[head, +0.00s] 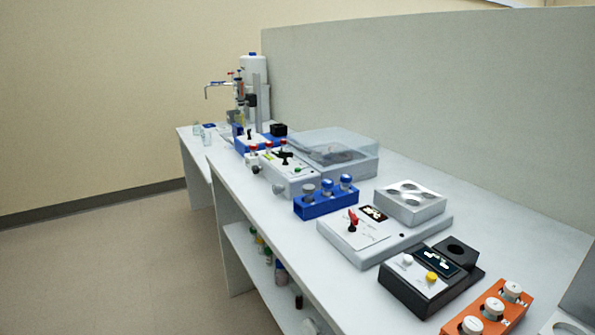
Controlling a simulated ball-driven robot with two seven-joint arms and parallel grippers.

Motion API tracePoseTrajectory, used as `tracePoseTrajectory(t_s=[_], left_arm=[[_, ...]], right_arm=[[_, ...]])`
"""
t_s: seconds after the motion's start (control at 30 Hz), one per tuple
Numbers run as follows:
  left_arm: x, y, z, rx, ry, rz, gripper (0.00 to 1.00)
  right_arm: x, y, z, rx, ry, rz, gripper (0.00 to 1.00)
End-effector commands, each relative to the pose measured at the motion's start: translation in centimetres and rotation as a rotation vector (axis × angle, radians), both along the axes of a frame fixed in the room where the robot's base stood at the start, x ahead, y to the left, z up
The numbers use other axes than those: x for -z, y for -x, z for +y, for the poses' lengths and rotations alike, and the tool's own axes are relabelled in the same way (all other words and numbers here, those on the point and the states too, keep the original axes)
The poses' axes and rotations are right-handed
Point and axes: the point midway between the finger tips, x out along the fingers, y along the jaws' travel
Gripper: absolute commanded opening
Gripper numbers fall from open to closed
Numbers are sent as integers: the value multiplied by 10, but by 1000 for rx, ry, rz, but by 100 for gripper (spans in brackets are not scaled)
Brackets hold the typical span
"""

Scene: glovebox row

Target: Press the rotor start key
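A grey benchtop machine with a clear, closed lid (325,142) stands midway along the bench, and a dark round shape shows dimly under the lid. A pale control panel (285,170) lies in front of it, with a black lever (285,156) and small coloured parts, among them a green one (298,169). I cannot tell which of these, if any, is the rotor start key; labels are too small to read. Neither of my grippers is in view.
A blue rack (326,203) with blue-capped bottles, a grey unit with a red lever (352,219), a black instrument with a yellow knob (431,278) and an orange rack (487,316) line the bench. A partition (450,100) stands behind. The floor at left is clear.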

Motion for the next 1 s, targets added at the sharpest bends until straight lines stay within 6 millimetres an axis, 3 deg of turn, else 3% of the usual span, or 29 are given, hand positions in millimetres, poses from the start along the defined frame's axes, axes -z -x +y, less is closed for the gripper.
tracePoseTrajectory(t_s=[1.0], left_arm=[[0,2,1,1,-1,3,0]], right_arm=[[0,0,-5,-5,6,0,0]])
